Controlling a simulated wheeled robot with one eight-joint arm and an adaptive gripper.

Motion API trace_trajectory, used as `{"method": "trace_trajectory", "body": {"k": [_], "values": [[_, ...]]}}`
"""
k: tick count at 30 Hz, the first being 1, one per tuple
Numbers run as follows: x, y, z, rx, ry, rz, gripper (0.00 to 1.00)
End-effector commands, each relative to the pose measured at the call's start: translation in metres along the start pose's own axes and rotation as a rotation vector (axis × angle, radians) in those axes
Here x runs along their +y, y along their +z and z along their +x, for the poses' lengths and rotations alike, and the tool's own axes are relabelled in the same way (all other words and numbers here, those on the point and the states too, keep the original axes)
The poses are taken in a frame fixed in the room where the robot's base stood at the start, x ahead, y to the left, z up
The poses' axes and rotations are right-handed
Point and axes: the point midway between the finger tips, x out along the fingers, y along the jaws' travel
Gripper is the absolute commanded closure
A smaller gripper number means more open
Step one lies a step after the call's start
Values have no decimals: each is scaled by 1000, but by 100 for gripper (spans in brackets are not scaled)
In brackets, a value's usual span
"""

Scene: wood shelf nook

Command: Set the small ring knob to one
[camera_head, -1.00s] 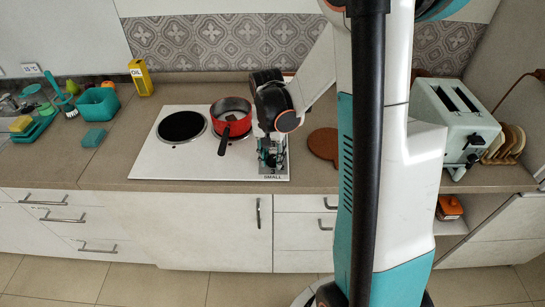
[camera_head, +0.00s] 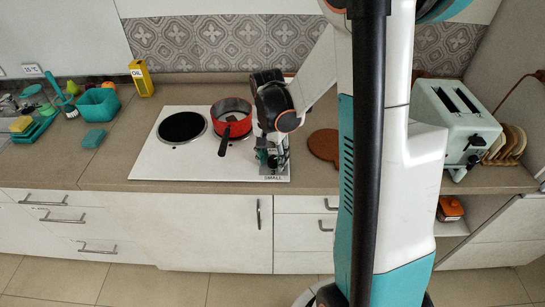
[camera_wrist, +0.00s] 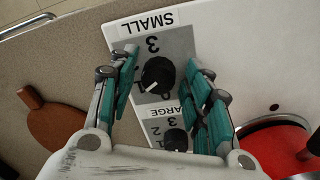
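The small ring knob (camera_wrist: 159,75) is black with a white pointer line, on the grey panel marked SMALL (camera_wrist: 183,45). In the wrist view its pointer slants toward the lower left; a 3 shows above it, and I cannot read the exact setting. My gripper (camera_wrist: 161,62) has its teal-padded fingers spread on either side of this knob, with gaps visible, so it is open. The large ring knob (camera_wrist: 176,140) sits below it in the wrist view. In the head view my gripper (camera_head: 271,158) hides the knobs at the cooktop's right edge.
A red pot (camera_head: 231,108) stands on the white cooktop (camera_head: 165,160), with its dark handle toward the front. A brown round board (camera_head: 323,145) lies right of the cooktop. A toaster (camera_head: 455,118) stands farther right.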

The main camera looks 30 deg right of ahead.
Motion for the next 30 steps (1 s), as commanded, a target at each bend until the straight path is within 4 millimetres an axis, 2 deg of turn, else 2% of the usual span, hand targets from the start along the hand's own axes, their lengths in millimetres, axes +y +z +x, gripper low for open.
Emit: {"method": "trace_trajectory", "body": {"k": [10,14,24,30], "values": [[0,0,-2,1,0,0,49],[0,0,-11,1,0,0,49],[0,0,-74,1,0,0,49],[0,0,-104,0,0,0,49]]}}
